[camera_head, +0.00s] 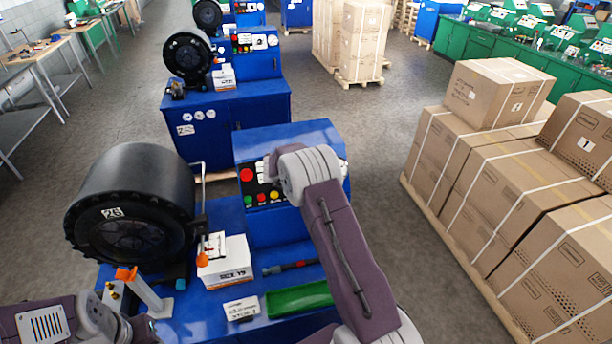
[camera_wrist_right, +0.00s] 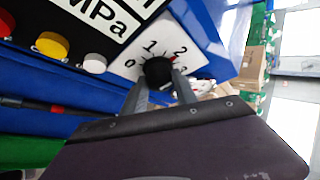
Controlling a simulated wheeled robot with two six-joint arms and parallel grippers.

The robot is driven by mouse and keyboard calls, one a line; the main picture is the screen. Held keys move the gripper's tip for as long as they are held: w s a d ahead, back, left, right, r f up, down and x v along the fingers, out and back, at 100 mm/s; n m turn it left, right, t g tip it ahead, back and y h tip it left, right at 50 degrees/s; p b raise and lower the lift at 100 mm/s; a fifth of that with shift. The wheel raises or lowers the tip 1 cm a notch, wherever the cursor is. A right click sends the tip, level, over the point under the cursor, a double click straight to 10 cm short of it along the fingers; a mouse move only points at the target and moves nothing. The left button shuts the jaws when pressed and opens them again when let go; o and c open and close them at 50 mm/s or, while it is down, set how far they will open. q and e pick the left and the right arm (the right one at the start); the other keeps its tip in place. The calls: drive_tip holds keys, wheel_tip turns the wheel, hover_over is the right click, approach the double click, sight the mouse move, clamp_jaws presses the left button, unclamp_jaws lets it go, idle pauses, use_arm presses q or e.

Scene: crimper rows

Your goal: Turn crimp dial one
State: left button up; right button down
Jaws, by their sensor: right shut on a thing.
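The crimp dial is a black round knob (camera_wrist_right: 158,71) on a white plate (camera_wrist_right: 198,42) marked 0, 1, 2 and a partly hidden number, with a small red mark near the 2. My right gripper (camera_wrist_right: 158,84) is shut on the knob, a grey finger on each side. The knob's pointer cannot be made out. In the head view, my right wrist covers the dial on the blue crimper's panel (camera_head: 262,190). My left arm is at the lower left; its gripper (camera_head: 140,328) is dark and partly cut off, and its opening cannot be seen.
A large black roll (camera_head: 135,200) stands left of the panel. A white box (camera_head: 225,262), an orange-tipped stand (camera_head: 150,290) and a green tray (camera_head: 298,299) are on the blue bench. Stacked cartons (camera_head: 470,170) stand at right, across clear floor. More blue machines are behind.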

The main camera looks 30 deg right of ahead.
drive_tip(key=c, duration=1)
unclamp_jaws()
drive_tip(key=shift+d, duration=0.1)
drive_tip(key=shift+o, duration=0.2)
drive_tip(key=b+v, duration=0.2)
drive_tip(key=v, duration=0.7)
